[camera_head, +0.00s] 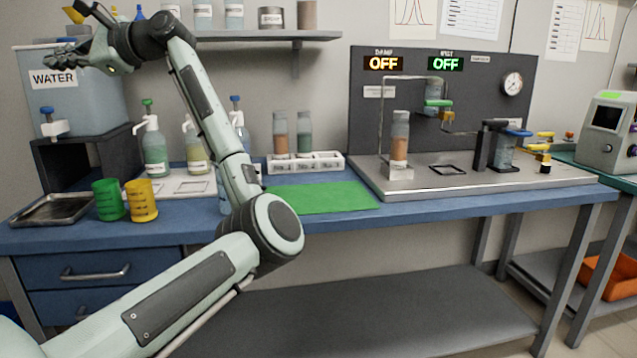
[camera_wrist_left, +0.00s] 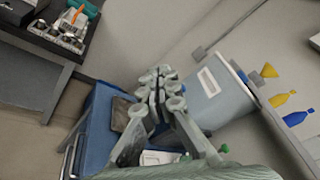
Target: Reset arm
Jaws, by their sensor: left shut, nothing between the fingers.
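My left arm comes in from the lower left of the head view and bends up at the elbow. Its gripper (camera_head: 66,62) points left, high in front of the water tank (camera_head: 80,100) at the upper left. In the left wrist view the left gripper (camera_wrist_left: 160,82) has its fingers together and holds nothing. The tank shows to the right of the fingers there, with the blue bench (camera_wrist_left: 98,108) below. My right gripper is in neither view.
The blue bench (camera_head: 400,205) holds green and yellow cups (camera_head: 109,200), a metal tray (camera_head: 52,208), bottles, a green mat (camera_head: 320,198) and an apparatus with a sample tube (camera_head: 399,140). A shelf (camera_head: 250,38) is on the wall behind the arm.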

